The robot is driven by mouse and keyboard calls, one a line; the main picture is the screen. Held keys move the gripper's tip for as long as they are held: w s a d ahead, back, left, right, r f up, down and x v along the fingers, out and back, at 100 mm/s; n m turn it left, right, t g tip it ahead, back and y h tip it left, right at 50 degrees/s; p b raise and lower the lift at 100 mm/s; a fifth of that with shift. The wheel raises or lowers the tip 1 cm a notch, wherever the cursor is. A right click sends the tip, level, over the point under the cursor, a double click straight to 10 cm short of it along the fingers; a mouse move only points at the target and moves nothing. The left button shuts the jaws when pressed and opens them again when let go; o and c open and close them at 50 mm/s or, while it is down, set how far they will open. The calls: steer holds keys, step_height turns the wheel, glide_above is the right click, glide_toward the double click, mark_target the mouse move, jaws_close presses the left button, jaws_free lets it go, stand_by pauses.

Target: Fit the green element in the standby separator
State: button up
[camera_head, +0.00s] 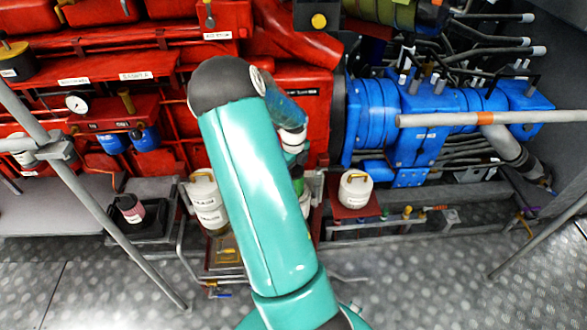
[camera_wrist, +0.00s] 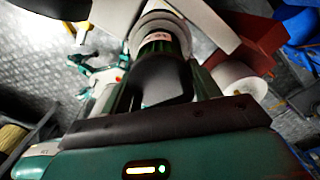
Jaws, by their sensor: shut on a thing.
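The green element (camera_wrist: 158,47) is in my gripper (camera_wrist: 160,85), which is shut on it in the wrist view. A pale round rim (camera_wrist: 165,20) shows around or just beyond its far end; I cannot tell whether the element is inside it. In the head view a bit of green (camera_head: 298,186) shows beside my arm, above a white pot (camera_head: 306,206) that is mostly hidden. My gripper is largely hidden there. I cannot read which pot is the standby separator.
A white lidded pot (camera_head: 355,189) stands on a red base at right. A dark tray (camera_head: 150,232) holds a small pink-and-white container (camera_head: 130,209). Grey rails (camera_head: 85,200) and a blue machine (camera_head: 410,125) border the area.

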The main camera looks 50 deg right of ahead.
steer(key=shift+f, duration=3.8)
steer(key=o, duration=1.6)
steer(key=shift+c, duration=0.2)
step_height(320, 180, up, 14)
steer(key=shift+f, duration=0.1)
